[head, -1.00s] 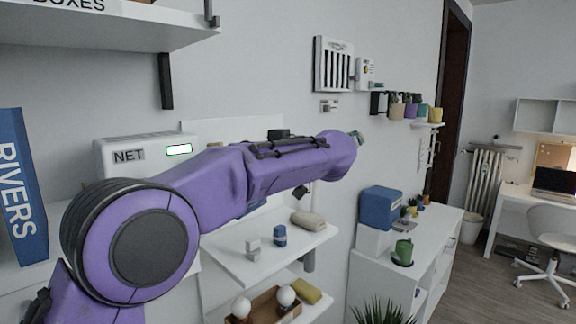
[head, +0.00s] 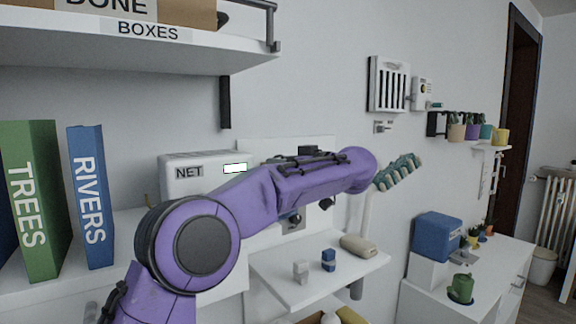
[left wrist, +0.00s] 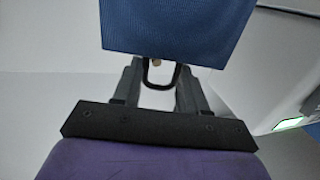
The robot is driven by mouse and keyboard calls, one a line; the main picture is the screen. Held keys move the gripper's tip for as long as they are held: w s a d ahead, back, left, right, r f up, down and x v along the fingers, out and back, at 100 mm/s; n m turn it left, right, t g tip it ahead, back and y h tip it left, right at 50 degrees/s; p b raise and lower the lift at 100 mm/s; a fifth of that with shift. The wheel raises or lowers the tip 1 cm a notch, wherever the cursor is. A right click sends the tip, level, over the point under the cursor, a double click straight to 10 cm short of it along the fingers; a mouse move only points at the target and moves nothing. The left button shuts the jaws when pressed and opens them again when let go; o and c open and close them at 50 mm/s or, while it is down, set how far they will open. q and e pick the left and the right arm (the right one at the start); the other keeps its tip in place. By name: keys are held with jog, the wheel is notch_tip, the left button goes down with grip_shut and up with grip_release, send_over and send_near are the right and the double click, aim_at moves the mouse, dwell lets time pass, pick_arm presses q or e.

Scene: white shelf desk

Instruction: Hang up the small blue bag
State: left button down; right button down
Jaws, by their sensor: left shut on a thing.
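The small blue bag (left wrist: 178,28) fills the top middle of the left wrist view. Its dark loop handle (left wrist: 174,82) hangs down between the fingers of my left gripper (left wrist: 158,78), which is shut on it. My right gripper is in neither view.
A white shelf (head: 320,268) below the arm holds small blocks and a beige object (head: 358,245). A white cabinet (head: 505,265) with a blue box (head: 437,236) stands at right. Books (head: 88,195) and a NET box (head: 190,172) are at left. An upper shelf (head: 150,52) overhangs the left.

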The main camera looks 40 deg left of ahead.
pick_arm(q)
jog(key=shift+a, duration=0.6)
jog(key=shift+w+a+f, duration=0.15)
jog(key=shift+w+a, duration=0.35)
jog(key=shift+a, duration=0.1)
jog(key=shift+w+a, duration=0.15)
jog(key=shift+a, duration=0.45)
jog(key=shift+a+f, duration=0.25)
jog(key=shift+a, duration=0.15)
jog(key=shift+w+a+f, duration=0.1)
jog(key=shift+a+f, duration=0.05)
jog(key=shift+f, duration=0.1)
